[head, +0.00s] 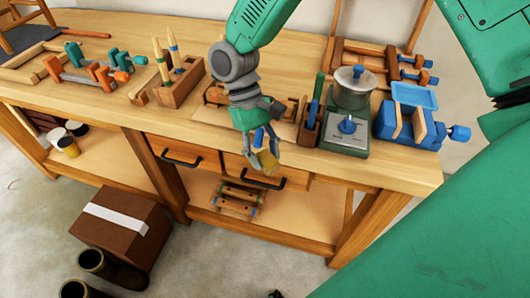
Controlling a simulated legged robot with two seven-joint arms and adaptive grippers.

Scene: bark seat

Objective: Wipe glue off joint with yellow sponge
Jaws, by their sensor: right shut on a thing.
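My right gripper (264,142) hangs near the front edge of the workbench, in front of the drawers in the picture. It is shut on a small yellow block that looks like the yellow sponge (266,162). Behind it on the bench, a wooden piece (216,95) lies on a pale board (212,115); my wrist hides part of it. I cannot make out the joint or any glue there. The sponge appears apart from the wooden piece. My left gripper is not in view.
A metal pot (353,88) on a grey-green base, a blue vise (408,120) and a wooden tool holder (178,88) stand close around the work area. Clamps (90,72) lie at the left. A brown box (122,228) is on the floor.

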